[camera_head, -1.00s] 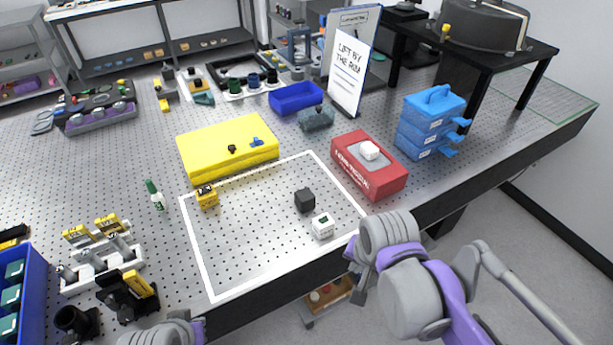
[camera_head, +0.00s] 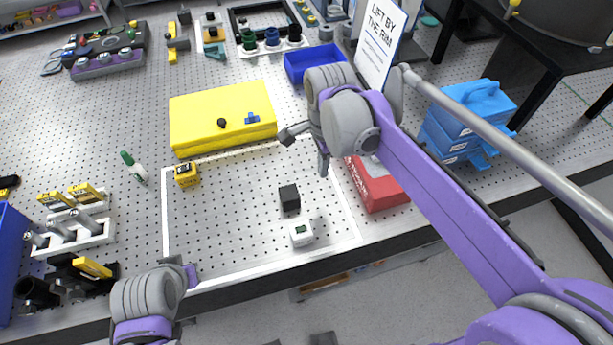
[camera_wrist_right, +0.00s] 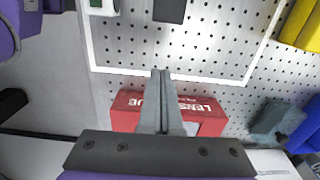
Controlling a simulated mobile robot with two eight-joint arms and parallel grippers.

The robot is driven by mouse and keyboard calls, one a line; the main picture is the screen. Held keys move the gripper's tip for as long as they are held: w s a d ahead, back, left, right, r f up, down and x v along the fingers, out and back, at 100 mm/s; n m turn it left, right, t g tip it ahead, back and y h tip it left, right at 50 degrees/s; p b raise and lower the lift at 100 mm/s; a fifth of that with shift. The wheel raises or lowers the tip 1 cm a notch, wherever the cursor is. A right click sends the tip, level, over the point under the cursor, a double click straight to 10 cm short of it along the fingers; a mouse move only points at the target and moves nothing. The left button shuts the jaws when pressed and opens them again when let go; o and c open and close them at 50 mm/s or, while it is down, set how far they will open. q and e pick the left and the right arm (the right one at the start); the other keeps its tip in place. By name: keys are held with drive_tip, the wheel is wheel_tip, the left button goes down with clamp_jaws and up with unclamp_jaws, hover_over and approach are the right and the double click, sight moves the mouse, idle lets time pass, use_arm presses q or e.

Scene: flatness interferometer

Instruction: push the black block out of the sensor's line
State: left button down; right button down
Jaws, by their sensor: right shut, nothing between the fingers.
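The black block (camera_head: 289,197) stands on the perforated table inside the white taped outline, just behind the white sensor block (camera_head: 301,232). A small yellow block (camera_head: 187,174) with a dark label stands at the outline's left side. In the right wrist view the black block (camera_wrist_right: 170,10) and the white block (camera_wrist_right: 103,6) are cut by the top edge. My right gripper (camera_head: 323,170) is shut and empty, pointing down behind and right of the black block, apart from it.
The red lens tissue box (camera_head: 378,190) is partly hidden by my right arm. A yellow case (camera_head: 222,115) lies behind the outline. Blue drawers (camera_head: 468,130) stand right, and a blue tray (camera_head: 308,62) behind. Bare table lies left of the black block inside the outline.

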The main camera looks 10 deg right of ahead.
sight(275, 207)
use_arm(q)
drive_tip(key=shift+w+d, duration=0.1)
drive_tip(key=shift+s+f, duration=0.25)
drive_tip(key=shift+f, duration=0.15)
use_arm(e)
drive_tip(key=f, duration=0.9)
drive_tip(key=shift+w+a, duration=0.1)
drive_tip(key=shift+w, duration=0.15)
use_arm(q)
drive_tip(key=shift+w+r, duration=0.1)
drive_tip(key=shift+r, duration=0.35)
use_arm(e)
drive_tip(key=a, duration=0.3)
drive_tip(key=shift+s+f, duration=0.1)
drive_tip(key=shift+f, duration=0.2)
use_arm(q)
drive_tip(key=shift+w, duration=0.15)
use_arm(e)
drive_tip(key=shift+a+f, duration=0.1)
drive_tip(key=shift+a, duration=0.45)
